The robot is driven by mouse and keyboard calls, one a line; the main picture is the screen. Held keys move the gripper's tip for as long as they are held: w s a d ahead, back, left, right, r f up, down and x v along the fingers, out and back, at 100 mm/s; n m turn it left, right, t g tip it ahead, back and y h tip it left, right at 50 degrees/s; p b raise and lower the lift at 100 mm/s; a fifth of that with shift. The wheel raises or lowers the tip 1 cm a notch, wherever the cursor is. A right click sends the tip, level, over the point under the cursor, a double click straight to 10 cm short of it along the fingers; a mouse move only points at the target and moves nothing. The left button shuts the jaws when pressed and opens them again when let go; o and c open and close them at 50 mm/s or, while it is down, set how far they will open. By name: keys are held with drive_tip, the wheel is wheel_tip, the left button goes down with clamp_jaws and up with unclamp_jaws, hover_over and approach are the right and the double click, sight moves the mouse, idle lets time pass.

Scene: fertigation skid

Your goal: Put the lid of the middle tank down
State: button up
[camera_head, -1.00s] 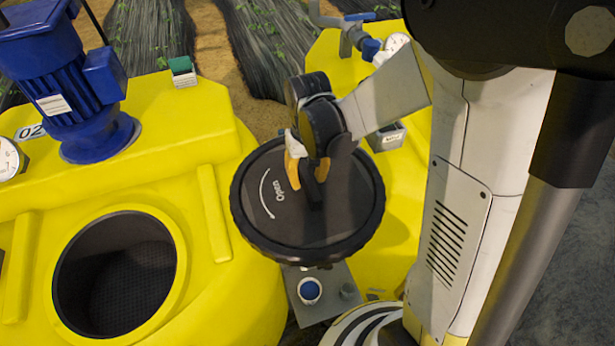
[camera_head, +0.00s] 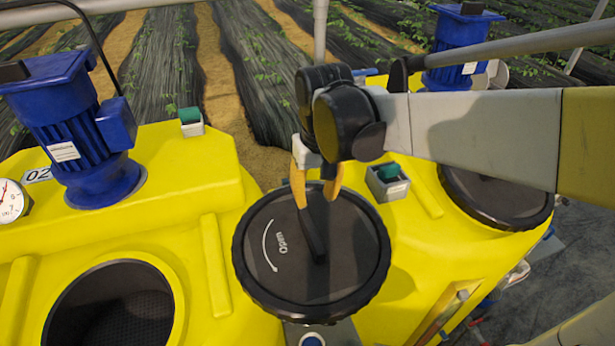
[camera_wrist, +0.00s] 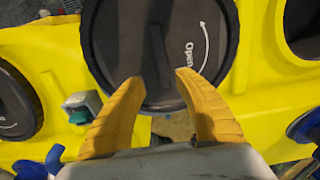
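The black round lid (camera_head: 345,265), marked "Open", lies about level between the two yellow tanks, right of the open hole (camera_head: 110,305) of the tank labelled 02 (camera_head: 190,240). What bears the lid from below is hidden. Its bar handle (camera_head: 314,235) points up at my gripper (camera_head: 317,200). The yellow fingers are spread, one on each side of the handle's far end. In the wrist view the fingertips (camera_wrist: 157,80) stand well apart, with the lid (camera_wrist: 120,45) and its narrow handle beyond and between them, not pinched.
The right tank (camera_head: 410,260) carries its own black lid (camera_head: 497,195). Blue motors stand on the left (camera_head: 75,130) and at the back right (camera_head: 462,45). Small green-topped boxes (camera_head: 191,122) (camera_head: 388,183) are on the tanks. A grey rail crosses the top. Planted rows lie behind.

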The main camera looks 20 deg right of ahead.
drive_tip(key=s+d+r+t, duration=0.1)
drive_tip(key=s+r+t, duration=0.1)
drive_tip(key=s+t, duration=0.4)
drive_tip(key=shift+s+d, duration=0.2)
drive_tip(key=shift+s, duration=1.6)
